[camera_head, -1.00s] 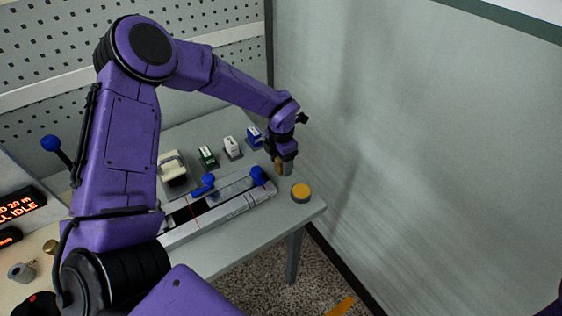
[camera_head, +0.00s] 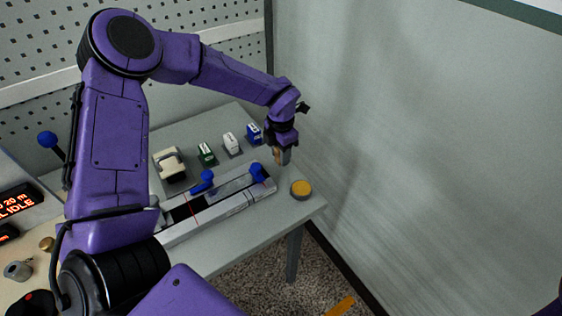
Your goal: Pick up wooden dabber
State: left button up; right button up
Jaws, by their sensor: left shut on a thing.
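My left gripper (camera_head: 283,152) is shut on the wooden dabber (camera_head: 283,157), a small tan piece that shows below the fingers. The gripper points down over the far right part of the grey table (camera_head: 270,225), behind the round yellow-topped tin. Most of the dabber is hidden by the fingers, and I cannot tell how far its lower end is from the table. My right gripper is not in view.
A long measuring fixture (camera_head: 215,207) with blue knobs lies in front. A blue stamp (camera_head: 254,134), white stamp (camera_head: 231,143), green stamp (camera_head: 206,154) and cream device (camera_head: 170,165) stand behind it. The yellow-topped tin (camera_head: 301,189) is near the right corner. A wall rises at right.

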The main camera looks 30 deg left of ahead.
pick_arm(q)
jog(key=s+d+r+b, duration=0.4)
jog(key=s+d+r, duration=0.4)
jog(key=d+r, duration=0.2)
jog(key=shift+d, duration=0.7)
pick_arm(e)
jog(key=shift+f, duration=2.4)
pick_arm(q)
jog(key=shift+s, duration=0.1)
